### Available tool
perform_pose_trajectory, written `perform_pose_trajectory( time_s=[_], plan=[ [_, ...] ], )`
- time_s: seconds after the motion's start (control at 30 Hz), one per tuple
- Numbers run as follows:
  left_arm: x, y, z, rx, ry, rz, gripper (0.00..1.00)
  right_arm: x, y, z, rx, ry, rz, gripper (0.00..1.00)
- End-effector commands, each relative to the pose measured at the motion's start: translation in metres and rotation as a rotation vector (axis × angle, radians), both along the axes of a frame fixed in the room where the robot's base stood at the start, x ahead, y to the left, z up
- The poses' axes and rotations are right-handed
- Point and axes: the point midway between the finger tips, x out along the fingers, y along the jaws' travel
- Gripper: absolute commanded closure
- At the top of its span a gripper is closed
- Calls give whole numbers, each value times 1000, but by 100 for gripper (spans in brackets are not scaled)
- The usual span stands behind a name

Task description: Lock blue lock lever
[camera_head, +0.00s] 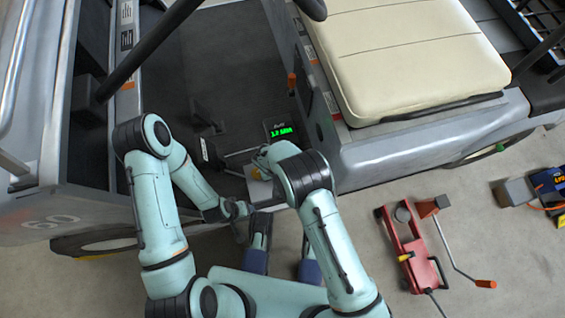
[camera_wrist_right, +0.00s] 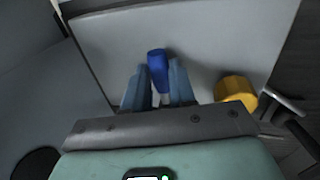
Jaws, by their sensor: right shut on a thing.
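The blue lock lever (camera_wrist_right: 157,68) stands up from a grey panel in the right wrist view. My right gripper (camera_wrist_right: 160,85) has its two fingers on either side of the lever and is shut on it. In the head view the right arm reaches down to the cart floor, and its forearm hides the lever there. My left gripper (camera_head: 241,225) hangs low near the cart's side edge, away from the lever. Whether its fingers are open or shut is too small to tell.
A yellow knob (camera_wrist_right: 236,91) sits close to the right of the lever. The cream seat (camera_head: 400,50) is at the upper right. A red jack (camera_head: 408,245) lies on the ground at the right.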

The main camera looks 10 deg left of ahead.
Motion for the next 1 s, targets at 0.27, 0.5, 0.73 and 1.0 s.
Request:
perform_pose_trajectory(
  time_s=[0.27, 0.5, 0.73, 1.0],
  plan=[
    [-4, 1, -4, 0, 14, 2, 31, -1, 4, 0, 2, -2, -55, 100],
    [-4, 1, -4, 1, 14, 2, 31, -1, 5, 0, 3, -2, -63, 100],
    [-4, 1, -4, 0, 14, 2, 31, -1, 5, 0, 5, -2, -62, 56],
    [-4, 1, -4, 0, 13, 2, 31, -1, 4, 0, 2, -1, -60, 49]
  ],
)
